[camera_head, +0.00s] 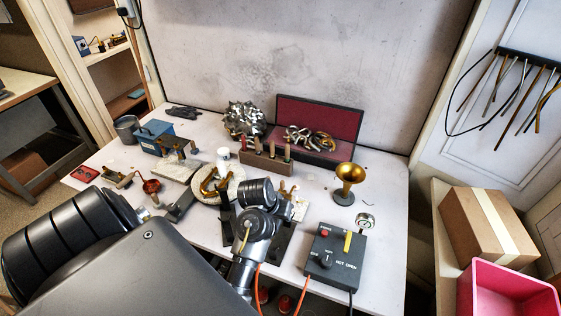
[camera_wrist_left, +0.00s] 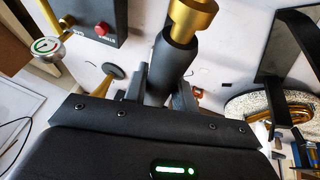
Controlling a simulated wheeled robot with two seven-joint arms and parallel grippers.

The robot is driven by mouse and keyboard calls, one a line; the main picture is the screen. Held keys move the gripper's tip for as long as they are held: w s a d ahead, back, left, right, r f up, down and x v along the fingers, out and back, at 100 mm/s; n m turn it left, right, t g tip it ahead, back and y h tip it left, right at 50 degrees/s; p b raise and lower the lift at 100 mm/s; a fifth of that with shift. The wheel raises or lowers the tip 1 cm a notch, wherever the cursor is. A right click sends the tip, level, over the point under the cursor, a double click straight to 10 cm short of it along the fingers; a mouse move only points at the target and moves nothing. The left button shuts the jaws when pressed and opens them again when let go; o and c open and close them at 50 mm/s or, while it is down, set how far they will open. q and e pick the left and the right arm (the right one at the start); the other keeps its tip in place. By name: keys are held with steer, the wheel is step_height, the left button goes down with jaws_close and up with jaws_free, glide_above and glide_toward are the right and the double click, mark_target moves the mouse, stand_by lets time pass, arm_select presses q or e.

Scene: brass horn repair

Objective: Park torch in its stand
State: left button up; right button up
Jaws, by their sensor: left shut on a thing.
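My left gripper (camera_wrist_left: 160,88) is shut on the torch (camera_wrist_left: 176,52), gripping its dark handle. The torch's brass head shows at the top of the left wrist view. In the head view my left wrist is above the middle front of the bench and hides the jaws and the torch. It stands between the round soldering pad (camera_head: 232,190) and the control box (camera_head: 334,257). I cannot tell for sure which object is the torch's stand; a black frame (camera_wrist_left: 290,45) stands beside the pad in the left wrist view. My right gripper is not in view.
A brass horn bell (camera_head: 348,174) stands upright behind a gauge (camera_head: 365,221) on the right. A wooden tool block (camera_head: 265,163) and open red-lined case (camera_head: 320,120) are at the back. Small tools crowd the left.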

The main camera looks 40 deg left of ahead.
arm_select(q)
steer(key=shift+d+f+b, duration=0.1)
steer(key=shift+f+b, duration=0.7)
steer(key=shift+f, duration=0.2)
step_height(320, 180, down, 4)
steer(key=b, duration=0.4)
steer(key=shift+f, duration=0.15)
steer(key=shift+f+b, duration=0.75)
steer(key=shift+f, duration=0.3)
steer(key=o, duration=1.1)
steer(key=shift+c, duration=0.2)
steer(key=o, duration=0.5)
steer(key=shift+f, duration=0.1)
